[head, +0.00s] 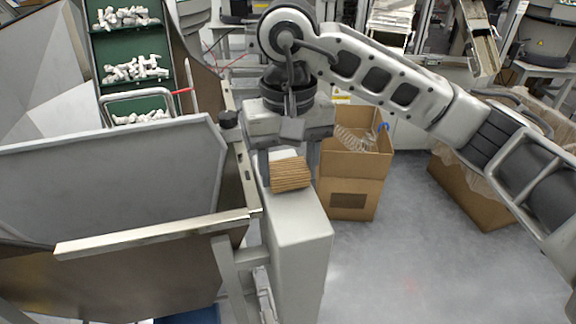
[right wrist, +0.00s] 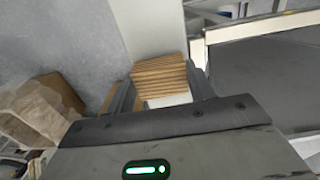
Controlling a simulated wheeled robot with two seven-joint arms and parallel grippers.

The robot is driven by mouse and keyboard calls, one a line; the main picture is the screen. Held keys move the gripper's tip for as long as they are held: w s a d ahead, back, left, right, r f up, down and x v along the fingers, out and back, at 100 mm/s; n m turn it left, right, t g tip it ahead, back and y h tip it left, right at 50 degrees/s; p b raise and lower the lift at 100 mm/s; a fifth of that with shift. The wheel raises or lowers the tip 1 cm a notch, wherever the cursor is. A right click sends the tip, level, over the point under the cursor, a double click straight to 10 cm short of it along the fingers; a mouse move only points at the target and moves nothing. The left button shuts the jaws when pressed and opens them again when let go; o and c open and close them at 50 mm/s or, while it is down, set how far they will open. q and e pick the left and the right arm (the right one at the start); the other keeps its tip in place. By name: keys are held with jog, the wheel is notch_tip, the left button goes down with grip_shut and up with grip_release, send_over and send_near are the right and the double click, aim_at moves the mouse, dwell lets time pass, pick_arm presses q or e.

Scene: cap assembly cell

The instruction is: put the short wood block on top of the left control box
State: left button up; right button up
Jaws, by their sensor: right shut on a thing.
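The short wood block (head: 290,175), brown with ridged layers, is between the two fingers of my right gripper (head: 289,172), which is shut on it. The block also shows in the right wrist view (right wrist: 160,76) between the fingers. The left control box (head: 300,235) is a tall, narrow, light grey box directly below the block. It also shows in the right wrist view (right wrist: 150,28) beyond the block. The block is over the box's top; I cannot tell whether it touches. The block and gripper hide part of that top. My left gripper is out of view.
A large grey metal hopper (head: 110,170) with a pale rail (head: 155,234) stands close on the left of the box. A cardboard box (head: 352,175) stands behind to the right, and another (head: 470,190) farther right. The grey floor (head: 430,265) at front right is clear.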

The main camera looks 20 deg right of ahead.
aim_at(288, 168)
jog(key=shift+f, duration=0.6)
jog(key=o, duration=1)
jog(key=shift+r, duration=0.3)
notch_tip(288, 168, up, 12)
jog(key=shift+f, duration=0.15)
